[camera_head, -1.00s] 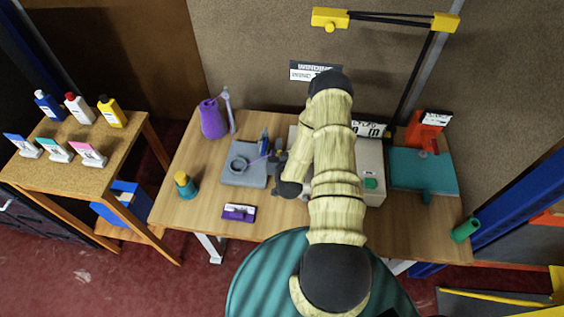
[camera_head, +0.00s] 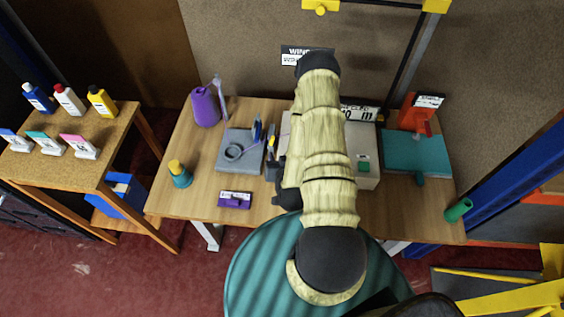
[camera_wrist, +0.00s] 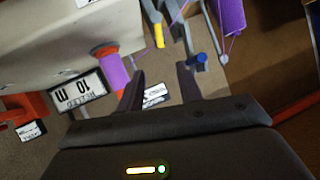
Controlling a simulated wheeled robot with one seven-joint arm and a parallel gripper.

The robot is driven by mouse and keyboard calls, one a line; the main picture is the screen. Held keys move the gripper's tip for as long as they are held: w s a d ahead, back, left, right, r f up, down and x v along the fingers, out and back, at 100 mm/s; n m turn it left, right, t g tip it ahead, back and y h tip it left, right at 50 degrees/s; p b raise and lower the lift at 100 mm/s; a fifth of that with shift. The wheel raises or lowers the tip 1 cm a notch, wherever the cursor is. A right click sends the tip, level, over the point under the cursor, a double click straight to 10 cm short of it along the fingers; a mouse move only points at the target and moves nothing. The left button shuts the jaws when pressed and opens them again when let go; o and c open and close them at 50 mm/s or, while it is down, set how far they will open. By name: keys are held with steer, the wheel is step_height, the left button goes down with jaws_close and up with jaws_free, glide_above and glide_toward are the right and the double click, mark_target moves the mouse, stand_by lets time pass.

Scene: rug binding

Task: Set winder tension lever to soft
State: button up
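The winder is a pale box (camera_head: 367,165) with a green button, partly hidden by my arm in the head view. Its pale side (camera_wrist: 50,40) and its upside-down "10 m" display (camera_wrist: 80,92) show in the wrist view. A purple spool with an orange end (camera_wrist: 113,68) sticks out from it. A yellow-tipped lever (camera_wrist: 158,35) and a blue knob on a grey arm (camera_wrist: 201,58) lie beyond my fingers; I cannot tell which is the tension lever, and no soft mark is readable. My gripper (camera_wrist: 160,85) is open and empty, its fingers apart.
A grey plate with a ring (camera_head: 234,152), a purple cone (camera_head: 205,107), a yellow-topped teal bottle (camera_head: 180,174) and a purple box (camera_head: 234,200) are on the table's left. A teal board (camera_head: 415,152) and orange stand (camera_head: 412,112) are right. The front left tabletop is mostly clear.

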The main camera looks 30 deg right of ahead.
steer(key=shift+p+v, duration=2.45)
steer(key=shift+p, duration=0.1)
steer(key=w+a+r+n+g+y+b, duration=0.4)
steer(key=w+r+n+g+b, duration=0.1)
steer(key=w+r+n, duration=0.1)
steer(key=s+a+r+g+b, duration=0.3)
steer(key=s+a+r+g, duration=0.1)
steer(key=s+r, duration=0.6)
step_height(320, 180, up, 4)
steer(key=shift+a+f, duration=0.2)
steer(key=shift+a, duration=0.05)
steer(key=shift+s, duration=0.1)
steer(key=shift+d, duration=0.45)
